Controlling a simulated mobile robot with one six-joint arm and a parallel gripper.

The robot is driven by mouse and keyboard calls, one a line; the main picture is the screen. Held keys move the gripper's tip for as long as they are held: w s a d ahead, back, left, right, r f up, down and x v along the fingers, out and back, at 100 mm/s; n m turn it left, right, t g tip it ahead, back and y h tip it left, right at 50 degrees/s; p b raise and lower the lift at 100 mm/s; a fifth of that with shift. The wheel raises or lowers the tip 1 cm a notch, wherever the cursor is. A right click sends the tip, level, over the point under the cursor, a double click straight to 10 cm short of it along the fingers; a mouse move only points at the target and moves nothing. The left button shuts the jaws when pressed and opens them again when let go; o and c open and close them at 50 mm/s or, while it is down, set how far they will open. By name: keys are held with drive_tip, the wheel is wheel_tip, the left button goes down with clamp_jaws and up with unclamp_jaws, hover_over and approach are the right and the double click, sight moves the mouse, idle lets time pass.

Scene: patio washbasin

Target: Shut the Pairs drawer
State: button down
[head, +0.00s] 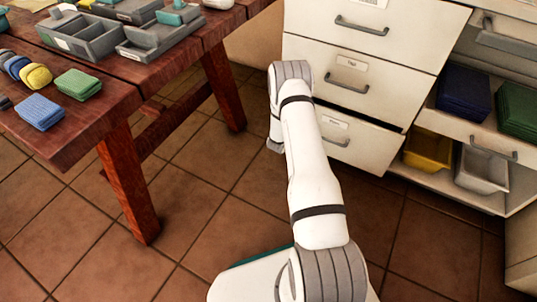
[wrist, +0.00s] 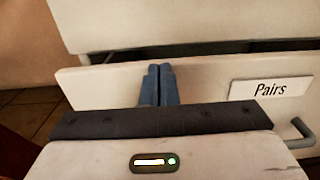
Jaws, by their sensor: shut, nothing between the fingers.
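The Pairs drawer (wrist: 210,82) is the cream front with the "Pairs" label (wrist: 269,88) in the wrist view. A dark gap shows along its top edge, so it stands a little open. Its grey handle (wrist: 302,133) is at the right. My gripper (wrist: 158,68) is shut and empty, its blue-grey fingers in front of the drawer face, left of the label. Whether they touch it I cannot tell. In the head view the bottom drawer (head: 362,146) juts out slightly, partly hidden by my arm, which also hides the fingers there.
Two drawers (head: 390,62) above look closed. Open shelves at right hold dark blue (head: 464,93) and green stacks (head: 517,110), with a yellow bin (head: 428,150) and a grey bin (head: 482,170) below. A wooden table (head: 95,120) with trays and cloths stands left. Tiled floor between is clear.

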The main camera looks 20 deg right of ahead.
drive_tip(key=shift+w, duration=0.15)
drive_tip(key=shift+d, duration=0.15)
drive_tip(key=p+v, duration=0.4)
drive_tip(key=v, duration=1)
drive_tip(key=n+g+h+p, duration=0.3)
drive_tip(key=n+g+h, duration=0.2)
drive_tip(key=n+g, duration=0.6)
approach(388, 135)
drive_tip(key=s+d+m+g, duration=0.2)
drive_tip(key=d, duration=0.1)
drive_tip(key=shift+w+d+r+b, duration=0.15)
drive_tip(key=shift+w+d+b, duration=0.65)
drive_tip(key=shift+d, duration=0.35)
drive_tip(key=shift+w+d+r, duration=0.1)
drive_tip(key=shift+w+d, duration=0.4)
